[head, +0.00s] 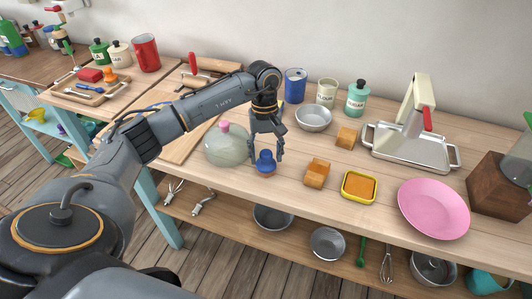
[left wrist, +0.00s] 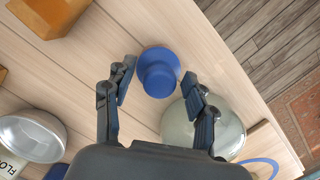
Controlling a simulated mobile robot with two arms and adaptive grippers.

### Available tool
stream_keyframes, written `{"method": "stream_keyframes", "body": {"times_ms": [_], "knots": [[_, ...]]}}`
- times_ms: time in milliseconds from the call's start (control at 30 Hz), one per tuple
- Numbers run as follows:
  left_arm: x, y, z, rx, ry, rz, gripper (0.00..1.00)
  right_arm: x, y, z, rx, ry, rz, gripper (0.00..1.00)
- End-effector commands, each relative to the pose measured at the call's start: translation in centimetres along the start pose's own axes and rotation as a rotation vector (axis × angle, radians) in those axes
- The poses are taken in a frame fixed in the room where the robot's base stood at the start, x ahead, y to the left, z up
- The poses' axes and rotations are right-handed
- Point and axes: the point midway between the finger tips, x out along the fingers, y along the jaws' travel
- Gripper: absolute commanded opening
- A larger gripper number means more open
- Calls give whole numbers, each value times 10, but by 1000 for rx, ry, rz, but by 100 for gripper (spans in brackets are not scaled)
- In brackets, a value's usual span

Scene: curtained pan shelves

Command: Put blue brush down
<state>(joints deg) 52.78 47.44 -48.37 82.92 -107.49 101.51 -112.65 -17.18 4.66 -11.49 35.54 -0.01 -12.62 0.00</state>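The blue brush (head: 265,163) stands upright on the wooden counter near its front edge, its round blue top facing up. It also shows in the left wrist view (left wrist: 158,70) as a round blue shape. My left gripper (head: 267,151) points down right over it, with the fingers spread on either side of its top. In the left wrist view both fingers are apart, with a visible gap between each finger and the brush. The brush's bristles are not visible. My right gripper is in neither view.
A glass dome (head: 226,150) with a pink knob stands close left of the brush. Orange-brown blocks (head: 316,174), a yellow-rimmed dish (head: 345,191) and a pink plate (head: 433,209) lie to the right. A metal bowl (head: 313,119) and canisters stand behind. Some bare counter lies before the brush.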

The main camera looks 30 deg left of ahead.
Motion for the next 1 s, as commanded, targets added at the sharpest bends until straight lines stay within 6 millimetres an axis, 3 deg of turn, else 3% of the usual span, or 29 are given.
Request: {"method": "stream_keyframes", "body": {"times_ms": [200,333,700,1000], "knots": [[-1,0,0,0,0,0,55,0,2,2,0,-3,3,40],[-12,0,0,0,2,2,55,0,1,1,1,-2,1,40],[-88,0,-1,0,4,2,55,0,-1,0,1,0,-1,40],[-118,0,0,0,0,-1,55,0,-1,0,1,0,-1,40]]}}
